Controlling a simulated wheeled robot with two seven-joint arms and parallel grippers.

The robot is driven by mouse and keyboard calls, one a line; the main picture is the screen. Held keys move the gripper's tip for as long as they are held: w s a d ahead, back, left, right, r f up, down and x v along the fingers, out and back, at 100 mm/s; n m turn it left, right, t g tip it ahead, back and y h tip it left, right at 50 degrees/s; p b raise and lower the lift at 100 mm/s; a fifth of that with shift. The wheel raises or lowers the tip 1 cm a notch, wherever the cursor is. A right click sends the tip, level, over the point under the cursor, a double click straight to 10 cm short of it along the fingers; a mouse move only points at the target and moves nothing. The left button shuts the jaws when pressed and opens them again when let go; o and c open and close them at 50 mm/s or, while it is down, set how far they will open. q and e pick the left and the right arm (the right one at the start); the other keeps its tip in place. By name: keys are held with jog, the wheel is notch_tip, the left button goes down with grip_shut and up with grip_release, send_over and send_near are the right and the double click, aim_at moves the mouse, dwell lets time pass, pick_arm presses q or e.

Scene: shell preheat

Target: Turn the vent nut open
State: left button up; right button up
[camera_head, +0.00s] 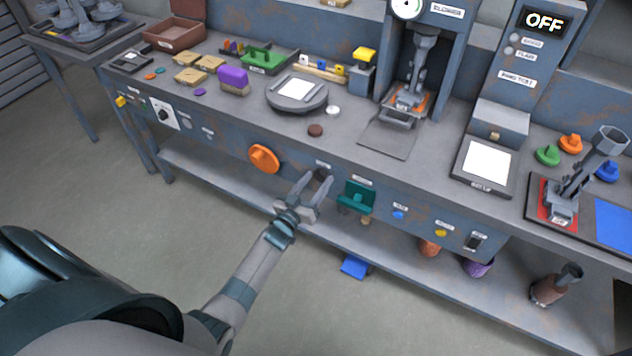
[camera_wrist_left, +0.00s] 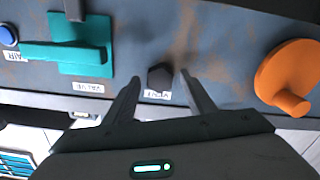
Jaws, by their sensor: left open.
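The vent nut (camera_wrist_left: 160,76) is a small dark hexagonal nut on the blue-grey front panel of the bench, beside a small white label. In the left wrist view it sits between the two fingertips of my left gripper (camera_wrist_left: 162,82), with a gap on each side. In the head view my left gripper (camera_head: 317,182) is open in front of the panel, and the nut (camera_head: 321,173) is partly hidden by the fingers. I cannot tell how far the fingertips are from the panel. My right gripper is not in view.
An orange knob (camera_head: 264,158) is on the panel to the left of the nut, and a teal valve with a lever (camera_head: 356,198) to the right. Both stick out near my left gripper. A lower shelf (camera_head: 225,178) runs below. The bench top above holds several tools and blocks.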

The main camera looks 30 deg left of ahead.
pick_arm(q)
jog(key=shift+c, duration=0.3)
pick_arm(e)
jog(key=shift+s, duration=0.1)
pick_arm(q)
jog(key=c, duration=1)
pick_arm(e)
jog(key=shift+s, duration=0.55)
